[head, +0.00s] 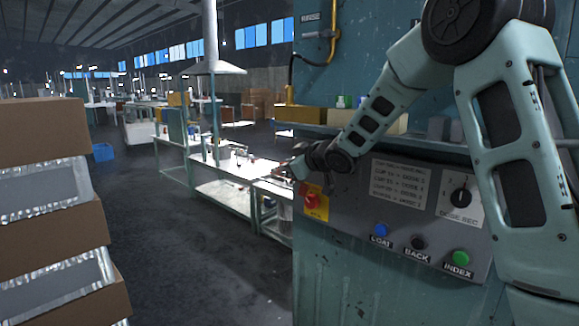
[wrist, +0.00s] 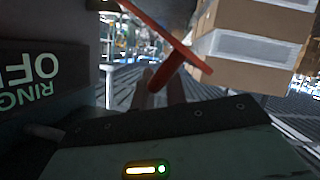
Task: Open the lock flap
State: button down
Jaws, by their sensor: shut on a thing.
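My gripper (wrist: 163,90) shows in the wrist view, its narrow fingers reaching to a red T-shaped handle (wrist: 176,43). The fingers are shut on the handle's short stem, and its long bar slants across from upper left to lower right. In the head view my gripper (head: 294,168) is at the left edge of the teal machine (head: 345,270), and the arm hides part of it. I cannot pick out a lock flap for certain in either view; the red handle may belong to it.
A dark panel with upside-down lettering (wrist: 38,75) is close at left in the wrist view. A control panel (head: 400,205) with a red switch, dial and buttons lies below my arm. Stacked cartons (head: 45,230) stand at left; the floor (head: 190,260) between is clear.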

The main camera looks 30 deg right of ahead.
jog(key=shift+d+f, duration=0.15)
jog(key=shift+d, duration=0.25)
jog(key=c, duration=1.5)
grip_release()
jog(key=shift+w+f, duration=0.1)
jog(key=shift+a, duration=0.1)
